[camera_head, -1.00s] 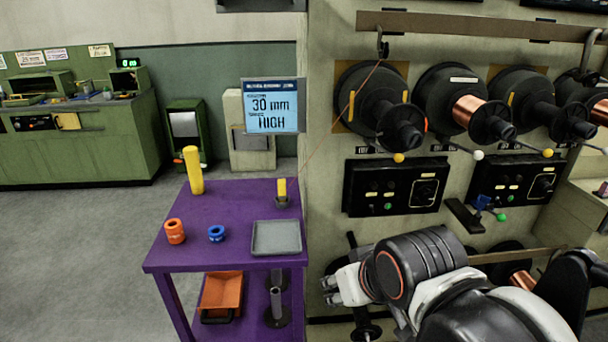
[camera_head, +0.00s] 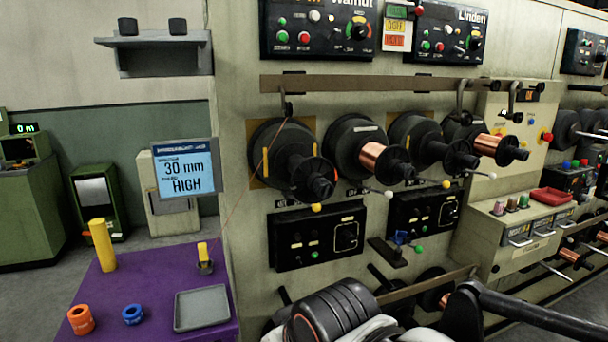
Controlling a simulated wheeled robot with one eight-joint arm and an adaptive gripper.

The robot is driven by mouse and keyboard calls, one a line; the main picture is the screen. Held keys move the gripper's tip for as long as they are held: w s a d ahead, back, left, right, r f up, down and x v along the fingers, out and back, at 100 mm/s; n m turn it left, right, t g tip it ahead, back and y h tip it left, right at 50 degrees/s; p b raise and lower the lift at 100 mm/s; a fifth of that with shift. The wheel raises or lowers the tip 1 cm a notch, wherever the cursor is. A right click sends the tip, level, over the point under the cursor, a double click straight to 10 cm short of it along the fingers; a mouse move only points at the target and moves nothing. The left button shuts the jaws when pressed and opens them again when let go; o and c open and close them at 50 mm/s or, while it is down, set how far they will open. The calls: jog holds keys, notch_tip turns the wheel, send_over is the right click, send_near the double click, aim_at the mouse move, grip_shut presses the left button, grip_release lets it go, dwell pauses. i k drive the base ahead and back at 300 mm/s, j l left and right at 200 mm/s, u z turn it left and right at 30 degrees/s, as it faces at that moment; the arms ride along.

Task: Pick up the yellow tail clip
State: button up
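A small yellow piece (camera_head: 203,249), which looks like the yellow tail clip, stands upright in a dark holder (camera_head: 205,267) on the purple cart. A thin copper-coloured wire runs from near it up to a hook above the leftmost wall spool. Yellow strips (camera_head: 265,161) also show on that spool. My arm (camera_head: 335,312) enters at the bottom centre, right of the cart and in front of the wall. My gripper's fingers are outside the picture, so their state is hidden.
The purple cart (camera_head: 140,282) also holds a yellow cylinder (camera_head: 102,245), an orange ring (camera_head: 81,319), a blue ring (camera_head: 132,314) and a grey tray (camera_head: 202,308). A display (camera_head: 186,174) reads 30 mm, HIGH. Spools and control panels (camera_head: 318,235) line the wall.

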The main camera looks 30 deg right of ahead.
aim_at(204, 260)
jog(key=i+j+z, duration=0.2)
jog(key=i+j, duration=0.4)
jog(key=i+j+z, duration=0.25)
jog(key=i+j, duration=0.3)
jog(key=j, duration=0.2)
